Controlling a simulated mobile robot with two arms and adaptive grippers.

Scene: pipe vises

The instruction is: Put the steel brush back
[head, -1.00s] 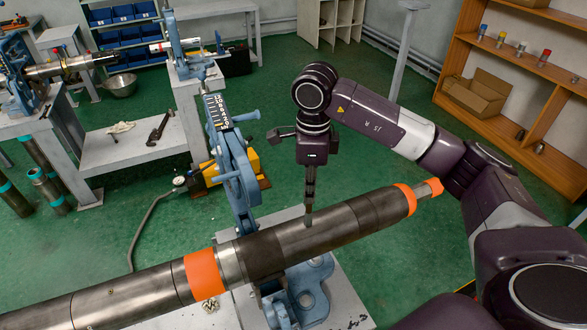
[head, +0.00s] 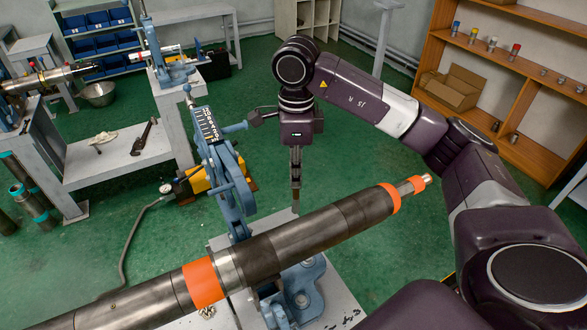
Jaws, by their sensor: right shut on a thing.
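My right gripper (head: 296,190) points down just beyond the long steel pipe. It is seen edge-on, shut on a slim dark thing. This may be the steel brush, but its bristles and handle cannot be made out from here. The pipe (head: 310,232) has orange bands and lies across the near blue vise (head: 233,185), which stands on a light stand (head: 338,305). My left gripper is out of view.
A grey bench (head: 110,160) at left holds a wrench (head: 144,137) and a pale rag (head: 103,138). A yellow pump (head: 198,180) with a hose stands on the green floor. A wooden shelf (head: 520,65) with small coloured items and a cardboard box (head: 455,88) stands at right.

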